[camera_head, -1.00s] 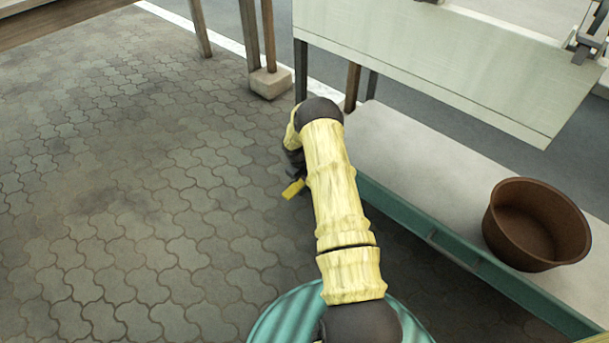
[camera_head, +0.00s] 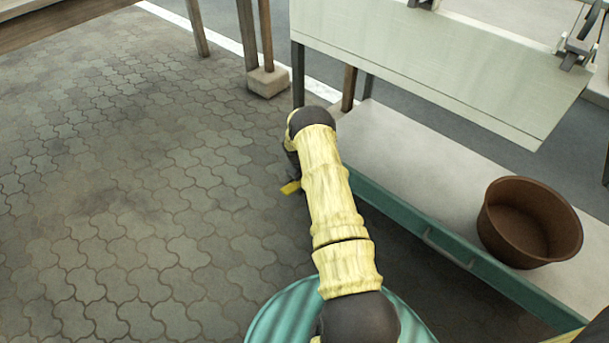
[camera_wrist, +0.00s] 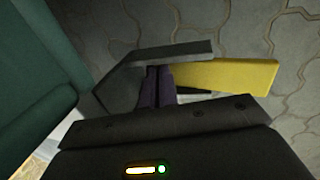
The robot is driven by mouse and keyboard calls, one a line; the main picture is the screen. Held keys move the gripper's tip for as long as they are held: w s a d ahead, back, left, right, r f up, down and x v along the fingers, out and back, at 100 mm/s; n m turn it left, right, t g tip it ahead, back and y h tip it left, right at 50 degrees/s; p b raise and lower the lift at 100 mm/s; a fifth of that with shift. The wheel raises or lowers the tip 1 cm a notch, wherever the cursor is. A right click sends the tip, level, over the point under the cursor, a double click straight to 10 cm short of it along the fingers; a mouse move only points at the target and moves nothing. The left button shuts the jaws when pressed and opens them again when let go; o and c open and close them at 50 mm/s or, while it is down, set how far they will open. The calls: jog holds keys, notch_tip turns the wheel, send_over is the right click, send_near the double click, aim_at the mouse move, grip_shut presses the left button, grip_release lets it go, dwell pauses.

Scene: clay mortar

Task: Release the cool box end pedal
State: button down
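The yellow pedal (camera_head: 290,187) shows low at the left of my arm, near the far end of the long teal box with a pale top (camera_head: 400,160), which looks like the cool box. In the wrist view the yellow pedal (camera_wrist: 225,75) points right from behind a bent dark grey bracket. My gripper (camera_wrist: 159,72) has its two dark fingers together, with only a thin line between them. The fingertips are at the bracket, beside the pedal's inner end; I cannot tell whether they touch it. My arm hides the gripper in the head view.
A brown pot (camera_head: 528,222) stands on the pale top. A pale panel (camera_head: 420,60) on legs overhangs the box's back side. A post on a concrete block (camera_head: 268,82) stands beyond my arm. The paving (camera_head: 130,180) at the left is clear.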

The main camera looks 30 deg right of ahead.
dwell(0.3)
jog(key=w+d+r+p, duration=0.1)
jog(key=d+r+p, duration=0.2)
jog(key=r+p, duration=0.4)
notch_tip(320, 180, up, 7)
jog(key=shift+d+f+p, duration=0.2)
jog(key=shift+p, duration=0.1)
jog(key=shift+w+a, duration=0.1)
jog(key=d+p+v, duration=0.2)
jog(key=p+v, duration=0.7)
jog(key=p, duration=0.1)
jog(key=shift+w+r, duration=0.4)
jog(key=shift+r, duration=0.2)
